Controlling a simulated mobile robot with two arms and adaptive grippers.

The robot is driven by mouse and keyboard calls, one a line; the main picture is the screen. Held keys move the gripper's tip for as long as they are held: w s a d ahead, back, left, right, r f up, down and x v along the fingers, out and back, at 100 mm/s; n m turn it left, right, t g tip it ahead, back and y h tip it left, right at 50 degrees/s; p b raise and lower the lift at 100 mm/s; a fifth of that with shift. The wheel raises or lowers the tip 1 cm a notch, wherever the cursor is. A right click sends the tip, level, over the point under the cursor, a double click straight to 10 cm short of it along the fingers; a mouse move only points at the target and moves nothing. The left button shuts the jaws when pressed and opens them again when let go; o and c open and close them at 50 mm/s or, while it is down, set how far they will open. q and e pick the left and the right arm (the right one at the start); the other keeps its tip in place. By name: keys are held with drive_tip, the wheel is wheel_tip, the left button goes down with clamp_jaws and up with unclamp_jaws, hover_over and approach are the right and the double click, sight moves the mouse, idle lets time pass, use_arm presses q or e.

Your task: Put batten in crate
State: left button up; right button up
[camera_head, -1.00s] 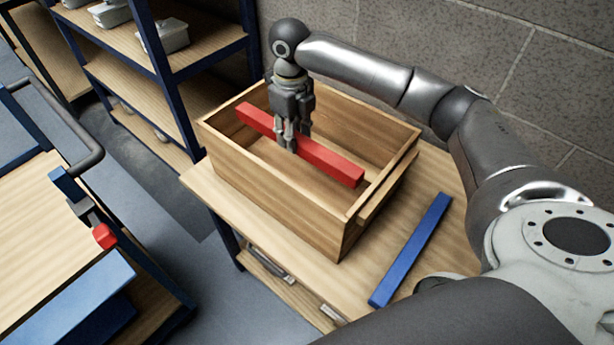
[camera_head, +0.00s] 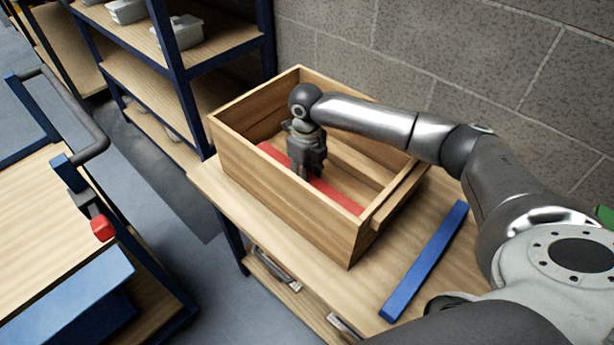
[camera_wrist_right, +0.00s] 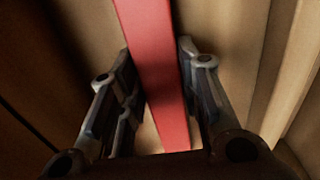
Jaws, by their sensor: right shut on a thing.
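The red batten (camera_head: 340,197) is down inside the wooden crate (camera_head: 285,207), lengthwise and below the rim. The crate's near wall hides part of it. My right gripper (camera_head: 304,172) reaches into the crate from above and is shut on the batten near its middle. In the right wrist view the red batten (camera_wrist_right: 152,60) runs between the two fingers. I cannot tell whether the batten touches the crate floor. My left gripper is not in view.
A blue batten (camera_head: 425,262) lies on the wooden table (camera_head: 345,288) to the right of the crate. A shelf unit (camera_head: 215,52) with grey bins stands at the back left. A trolley (camera_head: 45,215) is at the left. A block wall (camera_head: 440,70) rises behind the crate.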

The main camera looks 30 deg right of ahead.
drive_tip(key=shift+f, duration=0.35)
drive_tip(key=shift+f, duration=0.1)
drive_tip(key=o, duration=1.2)
drive_tip(key=shift+c, duration=0.2)
wheel_tip(320, 180, up, 12)
